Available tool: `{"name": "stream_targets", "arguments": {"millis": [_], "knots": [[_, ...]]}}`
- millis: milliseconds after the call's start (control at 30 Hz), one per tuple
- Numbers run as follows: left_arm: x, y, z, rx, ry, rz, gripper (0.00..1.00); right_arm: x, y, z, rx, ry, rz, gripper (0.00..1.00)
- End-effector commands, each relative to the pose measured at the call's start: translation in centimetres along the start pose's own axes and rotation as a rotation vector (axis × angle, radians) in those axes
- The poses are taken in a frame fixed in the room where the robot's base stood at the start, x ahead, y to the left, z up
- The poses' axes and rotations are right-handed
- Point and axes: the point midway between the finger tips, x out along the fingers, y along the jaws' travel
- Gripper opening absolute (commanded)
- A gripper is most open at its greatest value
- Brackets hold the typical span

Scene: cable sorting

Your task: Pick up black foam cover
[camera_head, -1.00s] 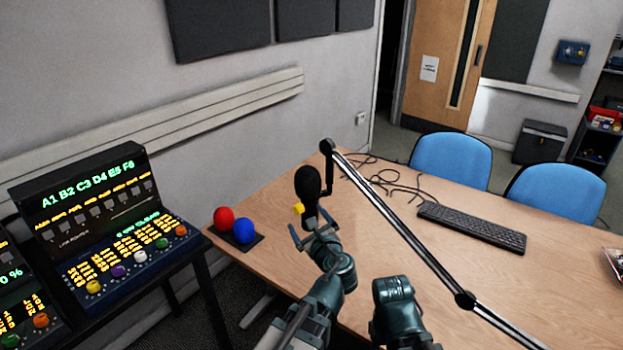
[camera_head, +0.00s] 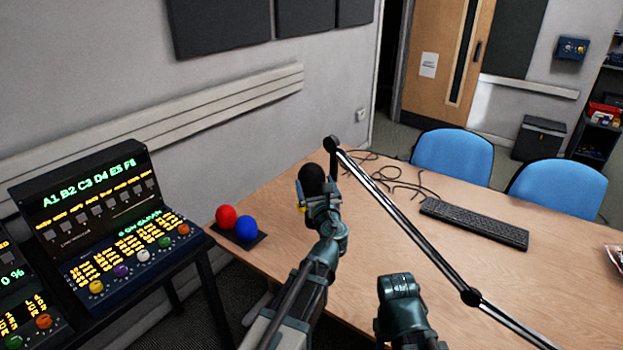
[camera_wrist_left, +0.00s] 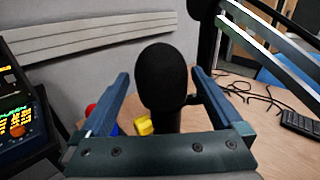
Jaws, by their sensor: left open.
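The black foam cover (camera_head: 311,178) sits upright on the microphone at the end of the boom arm, over the table. In the left wrist view the foam cover (camera_wrist_left: 163,78) is a black rounded shape between the two fingers. My left gripper (camera_head: 319,190) is open, with one finger on each side of the cover and gaps showing on both sides. In the left wrist view its fingers (camera_wrist_left: 160,92) are spread apart. The lower part of the cover is hidden by my gripper in the head view. My right gripper cannot be made out; only a part of my right arm shows.
The metal boom arm (camera_head: 400,218) crosses close to the right of my left gripper. Red (camera_head: 226,217) and blue (camera_head: 246,229) balls sit on a dark pad at the table's left edge. A yellow object (camera_wrist_left: 144,126) is behind the gripper. Cables (camera_head: 385,176) and a keyboard (camera_head: 474,223) lie farther right.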

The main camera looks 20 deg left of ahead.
Motion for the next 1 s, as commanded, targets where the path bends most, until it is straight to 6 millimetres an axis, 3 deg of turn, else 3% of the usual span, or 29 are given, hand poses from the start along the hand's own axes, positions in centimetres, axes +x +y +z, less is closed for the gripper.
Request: {"name": "stream_targets", "arguments": {"millis": [333,700,900,1000], "knots": [[1.0,0.0,0.2,-0.001,0.000,0.001,1.00,-0.2,0.0,0.0,0.000,0.000,0.000,0.50],[5.6,-0.1,0.8,-0.001,0.000,0.000,1.00,-0.8,0.1,0.1,0.000,0.000,0.000,0.50],[5.5,0.0,0.8,-0.001,0.000,0.000,1.00,-0.8,0.1,0.1,0.000,0.000,0.000,0.50],[5.5,0.0,0.8,-0.001,0.000,0.000,0.86,-0.8,0.1,0.1,0.000,0.000,0.000,0.50]]}}
